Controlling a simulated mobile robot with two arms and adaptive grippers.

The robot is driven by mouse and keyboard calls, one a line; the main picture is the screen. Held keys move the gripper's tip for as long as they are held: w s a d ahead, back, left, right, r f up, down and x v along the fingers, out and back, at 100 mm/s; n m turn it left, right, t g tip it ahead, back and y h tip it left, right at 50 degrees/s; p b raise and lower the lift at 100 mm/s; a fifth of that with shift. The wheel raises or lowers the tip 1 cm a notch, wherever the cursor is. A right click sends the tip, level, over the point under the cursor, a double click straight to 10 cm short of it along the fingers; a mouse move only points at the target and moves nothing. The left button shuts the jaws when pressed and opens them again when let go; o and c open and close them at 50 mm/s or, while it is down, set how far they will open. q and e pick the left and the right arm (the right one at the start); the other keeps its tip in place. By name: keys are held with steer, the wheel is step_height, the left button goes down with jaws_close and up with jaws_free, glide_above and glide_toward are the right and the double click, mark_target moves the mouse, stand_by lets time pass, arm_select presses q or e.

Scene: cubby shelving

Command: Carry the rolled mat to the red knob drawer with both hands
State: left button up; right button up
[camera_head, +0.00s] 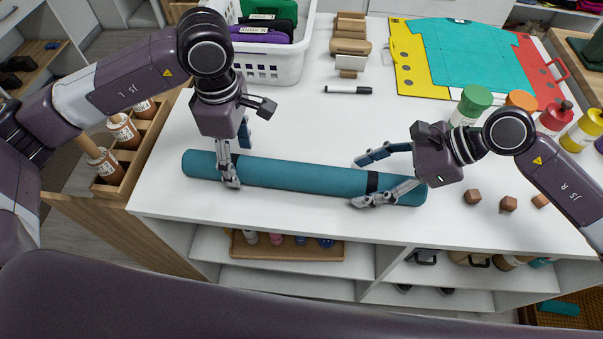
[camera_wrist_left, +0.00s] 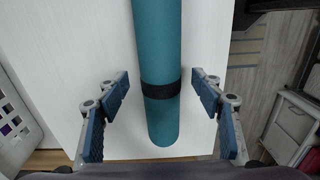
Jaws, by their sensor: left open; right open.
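The rolled mat (camera_head: 300,178) is a long teal roll with a dark strap near each end, lying across the front of the white table. My left gripper (camera_head: 236,160) is open above its left end, with its fingers on either side of the roll. In the left wrist view the mat (camera_wrist_left: 156,45) runs between my open left fingers (camera_wrist_left: 160,102), apart from both, near the black strap. My right gripper (camera_head: 366,180) is open at the right end, its fingers on the far and near sides of the roll. I see no drawer with a red knob.
A white basket (camera_head: 275,65) stands at the back left. A marker (camera_head: 348,90) lies mid-table. A yellow, teal and red folder (camera_head: 470,58) lies at the back right, with several bottles (camera_head: 552,118) and small brown blocks (camera_head: 508,203) near my right arm. Open shelves (camera_head: 300,283) lie below the front edge.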

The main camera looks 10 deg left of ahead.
arm_select(q)
steer(key=shift+f, duration=1.35)
arm_select(e)
steer(key=shift+x, duration=1.4)
arm_select(q)
steer(key=shift+c, duration=0.3)
arm_select(e)
steer(key=shift+c, duration=0.3)
arm_select(q)
jaws_close()
arm_select(e)
steer(key=shift+r, duration=0.1)
jaws_close()
